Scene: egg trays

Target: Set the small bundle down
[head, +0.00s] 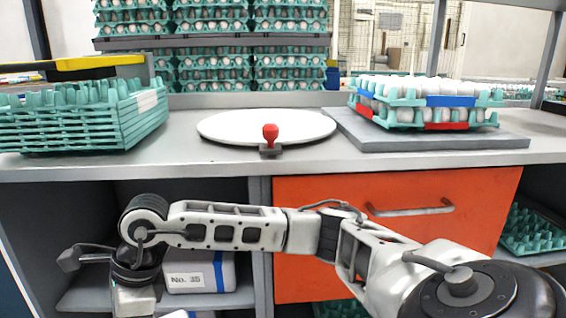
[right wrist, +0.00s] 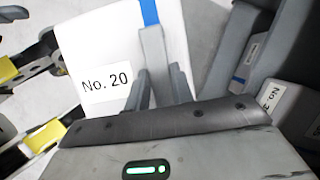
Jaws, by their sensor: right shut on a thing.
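The small bundle is a white block labelled No. 20 (right wrist: 105,82) with a blue band, in the right wrist view. My right gripper (right wrist: 163,88) is shut on it, with its grey fingers at the bundle's near side. In the head view my right arm reaches across to the lower left, and its wrist hangs down at the cabinet's open lower left bay. The fingertips there are below the picture edge. Whether the bundle touches anything underneath is hidden.
A wrapped bundle labelled No. 35 (head: 198,277) stands on the lower shelf beside my right wrist. The grey counter holds stacked teal trays (head: 75,125), a white round plate (head: 225,125) with a red knob (head: 270,132), and egg trays (head: 425,103). An orange drawer (head: 330,190) is shut.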

